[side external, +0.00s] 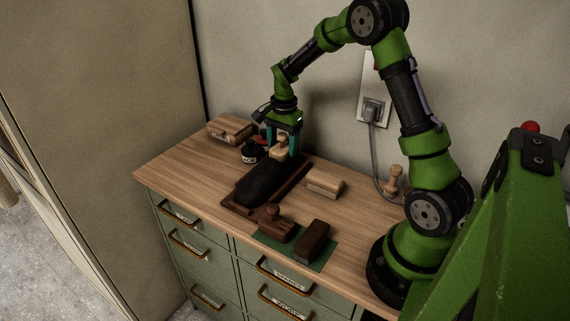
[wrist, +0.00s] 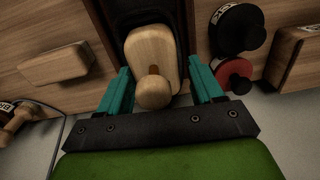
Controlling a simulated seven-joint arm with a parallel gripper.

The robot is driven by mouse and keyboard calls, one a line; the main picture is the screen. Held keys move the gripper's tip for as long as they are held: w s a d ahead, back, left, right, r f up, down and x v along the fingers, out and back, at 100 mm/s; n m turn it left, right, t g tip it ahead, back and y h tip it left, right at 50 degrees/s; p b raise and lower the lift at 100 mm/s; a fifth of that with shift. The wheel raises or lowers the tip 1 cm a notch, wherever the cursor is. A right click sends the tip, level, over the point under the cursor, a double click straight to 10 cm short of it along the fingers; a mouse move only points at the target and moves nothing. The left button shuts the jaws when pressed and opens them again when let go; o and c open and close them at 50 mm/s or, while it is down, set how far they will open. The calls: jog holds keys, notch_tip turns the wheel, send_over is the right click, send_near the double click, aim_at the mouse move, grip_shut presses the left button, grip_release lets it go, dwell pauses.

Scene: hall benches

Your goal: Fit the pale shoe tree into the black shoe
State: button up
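The black shoe (side external: 262,181) lies in a dark brown tray (side external: 295,180) on the bench, its heel end toward the wall. The pale shoe tree (side external: 281,147) is at the heel end of the shoe. In the wrist view the shoe tree (wrist: 154,50), with its round knob, appears within the dark shoe opening (wrist: 150,14); how deep it sits I cannot tell. My gripper (side external: 283,141) points down over it. In the wrist view my gripper (wrist: 159,66) has its teal fingers spread either side of the shoe tree, with gaps at the knob.
A pale wooden block (side external: 325,184) lies right of the tray. Brown brushes (side external: 312,240) sit on a green mat (side external: 298,257) in front. A black tin (wrist: 238,30), red tin (wrist: 232,76) and wooden box (side external: 229,130) stand left of the shoe. The wall is close behind.

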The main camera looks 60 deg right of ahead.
aim_at(284, 147)
jog(key=shift+o, duration=1.1)
jog(key=f, duration=0.3)
jog(key=shift+s+a, duration=0.35)
jog(key=shift+d, duration=0.1)
jog(key=shift+d+r, duration=0.1)
jog(key=shift+r, duration=0.1)
notch_tip(284, 147, up, 13)
jog(key=shift+f, duration=0.1)
jog(key=s+a+r+n+t, duration=0.3)
jog(key=s+a+r+n, duration=0.45)
jog(key=a, duration=0.35)
jog(key=shift+s+a+r+n+t+y, duration=0.1)
jog(key=shift+s+a+n+t+y, duration=0.4)
jog(key=shift+s+a+n, duration=0.85)
jog(key=shift+s+a+f+n+t+y, duration=0.15)
jog(key=shift+s+a+n+t, duration=0.7)
jog(key=shift+s+a, duration=0.9)
jog(key=shift+s+a+r+n+t+y, duration=0.15)
jog(key=shift+s+a+n+t+y, duration=0.3)
jog(key=shift+s+a+n, duration=1.1)
